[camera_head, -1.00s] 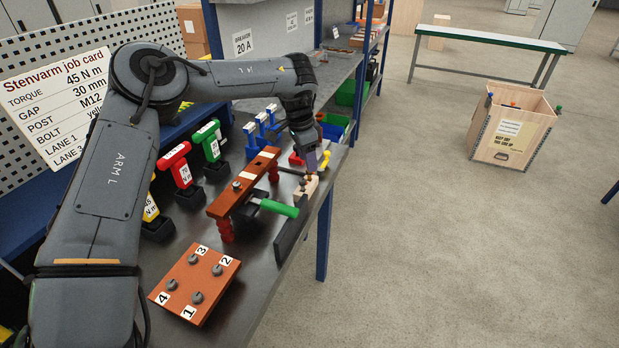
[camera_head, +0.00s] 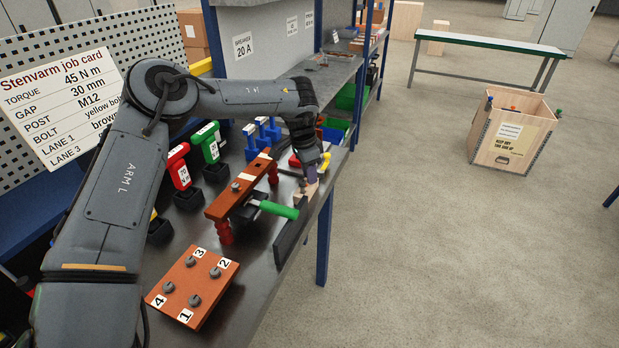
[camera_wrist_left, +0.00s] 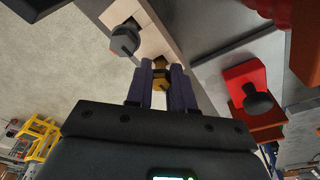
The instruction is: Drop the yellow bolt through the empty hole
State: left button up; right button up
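A yellow-brown bolt (camera_wrist_left: 159,82) shows between the two purple fingers of my left gripper (camera_wrist_left: 162,70) in the left wrist view; whether the fingers press on it I cannot tell. In the head view my left gripper (camera_head: 312,174) reaches down at a small pale wooden block (camera_head: 304,195) near the bench's edge, and it hides the bolt there. The block also shows in the left wrist view (camera_wrist_left: 155,38), with a grey bolt (camera_wrist_left: 125,40) on it. A red-brown bar (camera_head: 240,186) stands on red posts left of the gripper. My right gripper is not in view.
A green-handled tool (camera_head: 278,209) lies by the bar. A red-brown board (camera_head: 207,284) with several grey knobs, numbered 1 to 4, lies at the bench's near end. Red (camera_head: 179,168) and green (camera_head: 209,146) tools stand behind. The floor right of the bench is clear up to a crate (camera_head: 511,131).

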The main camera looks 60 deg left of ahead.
pick_arm(q)
grip_shut()
